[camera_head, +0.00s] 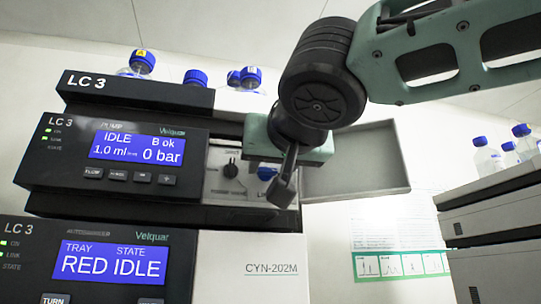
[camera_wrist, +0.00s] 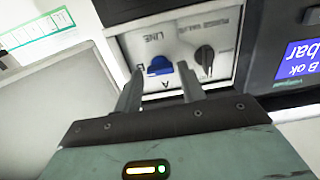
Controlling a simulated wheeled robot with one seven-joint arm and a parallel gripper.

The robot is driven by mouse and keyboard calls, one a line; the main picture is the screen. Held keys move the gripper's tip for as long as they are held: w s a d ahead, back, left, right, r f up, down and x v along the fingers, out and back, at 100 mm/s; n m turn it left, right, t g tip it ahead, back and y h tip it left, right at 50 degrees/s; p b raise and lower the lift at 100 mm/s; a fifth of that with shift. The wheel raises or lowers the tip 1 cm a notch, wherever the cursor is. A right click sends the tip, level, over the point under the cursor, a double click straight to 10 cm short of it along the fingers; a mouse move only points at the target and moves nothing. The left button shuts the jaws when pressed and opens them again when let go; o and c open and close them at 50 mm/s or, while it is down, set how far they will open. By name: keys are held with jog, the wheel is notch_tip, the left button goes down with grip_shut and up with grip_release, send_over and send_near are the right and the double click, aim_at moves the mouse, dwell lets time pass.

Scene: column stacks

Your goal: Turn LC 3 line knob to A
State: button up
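The LC 3 pump module (camera_head: 60,150) shows "IDLE", "B ok" and "0 bar" on its blue display. The blue LINE knob (camera_wrist: 159,66) sits on a light panel to the right of that display in the head view (camera_head: 266,173). In the wrist view, letters A and B are printed near the knob; its exact pointing direction is unclear. My gripper (camera_wrist: 161,70) is open, with its fingertips on either side of the blue knob in the wrist view. Contact cannot be told. In the head view my gripper (camera_head: 284,190) is just right of the knob.
A black purge valve knob (camera_wrist: 205,57) is close beside the blue knob, also in the head view (camera_head: 231,168). An open door panel (camera_head: 360,165) stands to the right of the knobs. Blue-capped bottles (camera_head: 142,62) stand on top. Another stack (camera_head: 490,225) is at far right.

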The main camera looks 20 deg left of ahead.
jog(key=shift+w+a, duration=0.2)
jog(key=shift+w, duration=0.2)
jog(key=c, duration=0.7)
